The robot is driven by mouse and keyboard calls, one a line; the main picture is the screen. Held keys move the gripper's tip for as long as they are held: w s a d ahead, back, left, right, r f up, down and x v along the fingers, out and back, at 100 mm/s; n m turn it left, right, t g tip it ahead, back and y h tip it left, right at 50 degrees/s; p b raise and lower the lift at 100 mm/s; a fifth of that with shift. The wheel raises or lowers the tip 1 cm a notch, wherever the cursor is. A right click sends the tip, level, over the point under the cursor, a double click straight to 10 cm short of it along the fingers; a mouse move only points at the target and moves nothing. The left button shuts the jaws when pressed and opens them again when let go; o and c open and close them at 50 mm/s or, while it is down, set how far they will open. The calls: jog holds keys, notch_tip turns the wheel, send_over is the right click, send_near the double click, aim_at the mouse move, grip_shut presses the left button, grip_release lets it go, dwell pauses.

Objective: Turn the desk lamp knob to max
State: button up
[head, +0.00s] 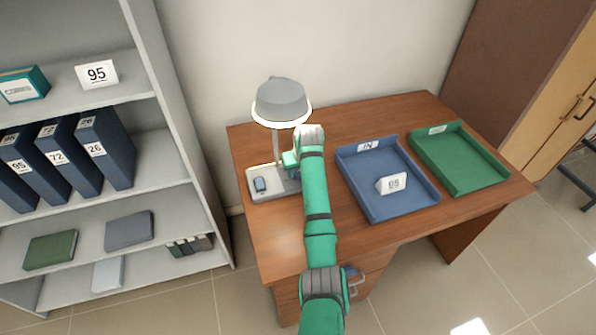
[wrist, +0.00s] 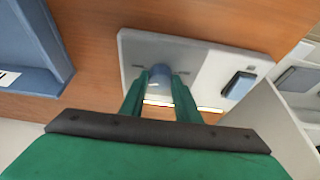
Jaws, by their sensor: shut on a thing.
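The desk lamp has a grey shade (head: 280,99) with a lit rim, a thin post and a pale flat base (head: 262,171) at the left of the desk. The base (wrist: 207,58) also shows in the wrist view. My gripper (head: 291,160) is low over the right part of the base. In the wrist view its two green fingers (wrist: 159,80) are shut on a round blue-grey knob (wrist: 160,70) standing on the base. In the head view the knob is hidden by my gripper. I see no pointer or scale on the knob, so its setting cannot be told.
A small blue block-like part (head: 260,184) sits on the base's left. A blue tray (head: 408,207) with a white card (head: 391,184) and a green tray (head: 480,183) lie right of my arm. A grey shelf unit (head: 186,130) stands left of the wooden desk (head: 270,235).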

jog(key=m+h, duration=0.1)
jog(key=m, duration=0.2)
jog(key=m+h, duration=0.1)
jog(key=m, duration=0.2)
jog(key=shift+a+h, duration=0.15)
jog(key=shift+h, duration=0.15)
dwell(0.3)
jog(key=o, duration=1)
jog(key=shift+o, duration=0.2)
jog(key=shift+r, duration=0.1)
jog(key=shift+s+r, duration=0.15)
jog(key=shift+r, duration=0.15)
jog(key=shift+v, duration=1.25)
jog(key=s+a, duration=0.1)
jog(key=s, duration=0.3)
jog(key=s+a, duration=0.1)
jog(key=s, duration=0.2)
jog(key=s+a, duration=0.1)
jog(key=s, duration=0.3)
jog(key=shift+s+f, duration=0.15)
jog(key=shift+s, duration=0.15)
